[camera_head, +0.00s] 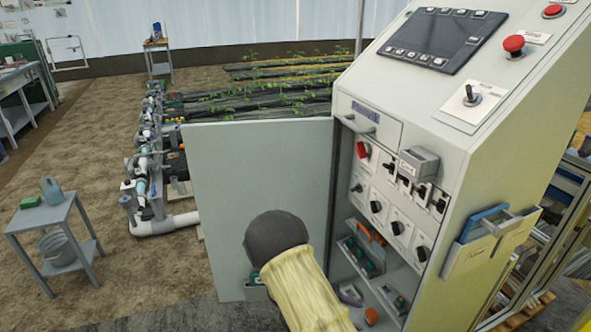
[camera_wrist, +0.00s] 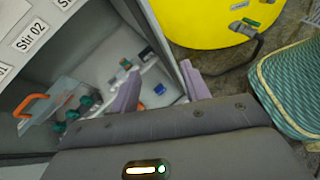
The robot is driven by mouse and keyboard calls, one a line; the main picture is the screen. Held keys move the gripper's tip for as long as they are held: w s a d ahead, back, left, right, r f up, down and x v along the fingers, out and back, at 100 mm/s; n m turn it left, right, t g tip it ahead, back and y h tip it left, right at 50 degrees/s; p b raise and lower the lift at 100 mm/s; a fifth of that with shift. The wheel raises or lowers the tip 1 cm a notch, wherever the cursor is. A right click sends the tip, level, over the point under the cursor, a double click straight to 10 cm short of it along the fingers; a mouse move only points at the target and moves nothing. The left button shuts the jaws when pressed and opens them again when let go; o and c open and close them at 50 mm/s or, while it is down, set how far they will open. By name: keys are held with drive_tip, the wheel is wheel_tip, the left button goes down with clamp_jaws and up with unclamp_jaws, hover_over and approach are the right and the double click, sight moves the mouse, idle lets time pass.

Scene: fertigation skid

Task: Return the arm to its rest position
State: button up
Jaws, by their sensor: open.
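My arm rises from the bottom of the head view, a cream sleeve with a dark rounded joint, in front of the open door of the control cabinet. My gripper (camera_wrist: 160,90) shows in the wrist view as two pale purple fingers, spread apart with no object held between them. Behind the fingers is the cabinet's lower interior, with small parts on its floor.
The control cabinet (camera_head: 452,120) stands at right with its door (camera_head: 255,180) swung open to the left. A yellow rounded container (camera_wrist: 215,20) and a green woven, pale-edged object (camera_wrist: 292,88) are right in the wrist view. A small grey table (camera_head: 40,215) stands at left.

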drive_tip(key=s+r+m+t+y+p, duration=0.1)
drive_tip(key=s+r+m+y+p, duration=0.3)
drive_tip(key=r, duration=0.9)
drive_tip(key=s+r+m+t+y+p, duration=0.1)
drive_tip(key=s+r+m+y+p, duration=0.3)
drive_tip(key=r+p, duration=0.6)
drive_tip(key=s+r+m+t+y+p, duration=0.1)
drive_tip(key=s+r+m+y+p, duration=0.3)
drive_tip(key=r, duration=1.2)
drive_tip(key=m+p, duration=0.3)
drive_tip(key=p, duration=0.1)
drive_tip(key=shift+s+d+r+y, duration=0.15)
drive_tip(key=shift+s+r+y, duration=0.15)
drive_tip(key=shift+s, duration=0.1)
